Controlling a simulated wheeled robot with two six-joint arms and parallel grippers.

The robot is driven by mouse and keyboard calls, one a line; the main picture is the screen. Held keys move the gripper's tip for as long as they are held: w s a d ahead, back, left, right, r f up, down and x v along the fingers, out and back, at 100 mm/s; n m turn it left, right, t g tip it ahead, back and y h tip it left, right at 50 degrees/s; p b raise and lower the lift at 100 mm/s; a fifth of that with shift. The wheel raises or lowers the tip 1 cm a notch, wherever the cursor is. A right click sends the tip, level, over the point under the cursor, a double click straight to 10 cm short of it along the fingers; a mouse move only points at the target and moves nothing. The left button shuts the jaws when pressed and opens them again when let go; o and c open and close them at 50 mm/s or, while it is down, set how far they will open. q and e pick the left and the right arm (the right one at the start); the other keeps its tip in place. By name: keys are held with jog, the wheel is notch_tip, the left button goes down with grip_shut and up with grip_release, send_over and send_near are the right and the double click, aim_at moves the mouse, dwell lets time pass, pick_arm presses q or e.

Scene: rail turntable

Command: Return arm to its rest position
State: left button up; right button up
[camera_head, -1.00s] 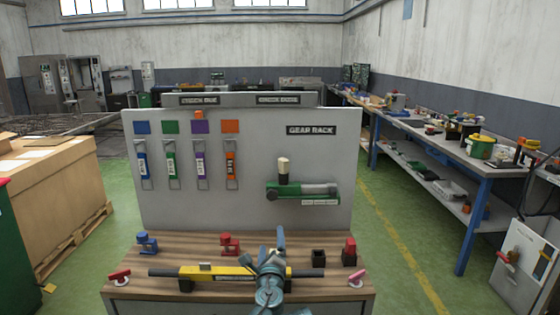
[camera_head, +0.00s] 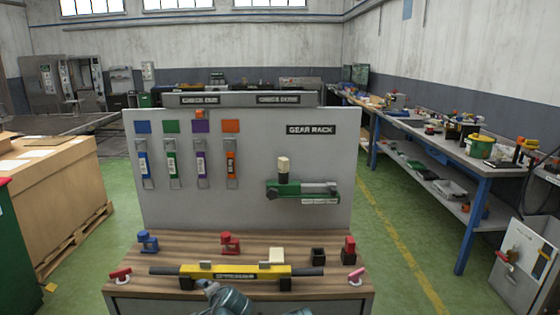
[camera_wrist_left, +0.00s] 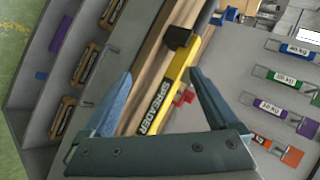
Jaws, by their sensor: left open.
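My left gripper (camera_wrist_left: 162,73) is open in the left wrist view, its two blue-grey fingers apart with nothing held. The yellow spreader bar (camera_wrist_left: 165,90) shows beyond and between the fingers. In the head view, part of my left arm (camera_head: 228,301) shows at the bottom edge, in front of the workbench (camera_head: 140,292); its fingertips are hard to make out there. The spreader bar (camera_head: 192,270) lies across the bench top on dark supports. My right gripper is not in view.
On the bench stand a blue clamp (camera_head: 147,243), red clamps (camera_head: 229,243), a beige block (camera_head: 277,256) and a black holder (camera_head: 318,256). Behind rises a grey panel (camera_head: 240,210) with coloured tags and a green gear-rack device (camera_head: 290,188). Green floor (camera_head: 400,225) is open at right.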

pick_arm(q)
jog(key=s+d+f+n+g+h, duration=0.3)
jog(key=s+f+n+g+h, duration=0.45)
jog(key=s, duration=0.65)
jog(key=s+d+r+m+y+p, duration=0.1)
jog(key=s+d+r+p, duration=0.2)
jog(key=d+p, duration=0.1)
jog(key=s+d+r+m+g+y+p, duration=0.1)
jog(key=s+d+r+m+p, duration=0.1)
jog(key=d, duration=0.5)
jog(key=shift+s+d+r+p, duration=0.15)
jog(key=shift+s+r+p, duration=0.6)
jog(key=shift+p, duration=0.2)
jog(key=shift+g+y, duration=0.25)
